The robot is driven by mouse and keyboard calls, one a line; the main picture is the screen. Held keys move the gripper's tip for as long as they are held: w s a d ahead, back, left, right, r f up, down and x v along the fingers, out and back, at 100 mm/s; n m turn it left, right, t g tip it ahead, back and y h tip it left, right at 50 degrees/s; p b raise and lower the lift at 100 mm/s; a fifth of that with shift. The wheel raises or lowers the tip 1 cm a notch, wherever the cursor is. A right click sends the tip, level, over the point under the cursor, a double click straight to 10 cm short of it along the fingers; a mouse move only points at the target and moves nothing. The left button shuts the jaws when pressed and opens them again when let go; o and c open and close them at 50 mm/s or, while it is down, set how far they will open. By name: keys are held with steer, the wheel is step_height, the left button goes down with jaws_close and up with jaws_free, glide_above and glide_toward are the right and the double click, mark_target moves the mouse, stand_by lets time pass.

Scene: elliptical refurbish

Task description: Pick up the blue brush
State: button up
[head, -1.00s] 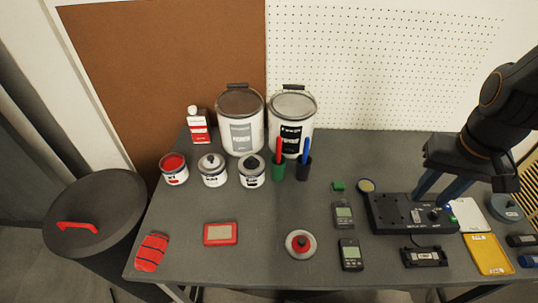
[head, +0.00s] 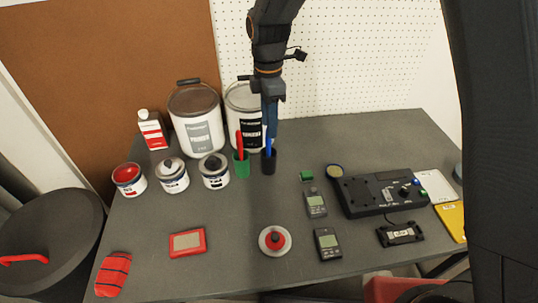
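The blue brush (head: 268,147) stands upright in a black cup (head: 268,163) near the back of the grey table. Only a short piece of its blue handle shows above the cup; the upper part is hidden at my gripper's fingers. My gripper (head: 271,132) points straight down over the black cup, its fingertips at the brush handle. The fingers overlap in this view, so I cannot tell whether they are open or shut, or whether they touch the handle.
A green cup (head: 241,164) with a red brush (head: 240,145) stands close left of the black cup. Two large paint buckets (head: 196,122) (head: 246,112) stand behind. Small cans (head: 214,172) are further left.

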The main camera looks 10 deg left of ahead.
steer(key=shift+a+f, duration=0.15)
steer(key=shift+f, duration=0.2)
steer(key=p, duration=0.3)
glide_above(268, 156)
steer(key=shift+w+f, duration=0.15)
steer(key=shift+f, duration=1.65)
steer(key=shift+w+f, duration=0.15)
steer(key=shift+f, duration=1.6)
jaws_close()
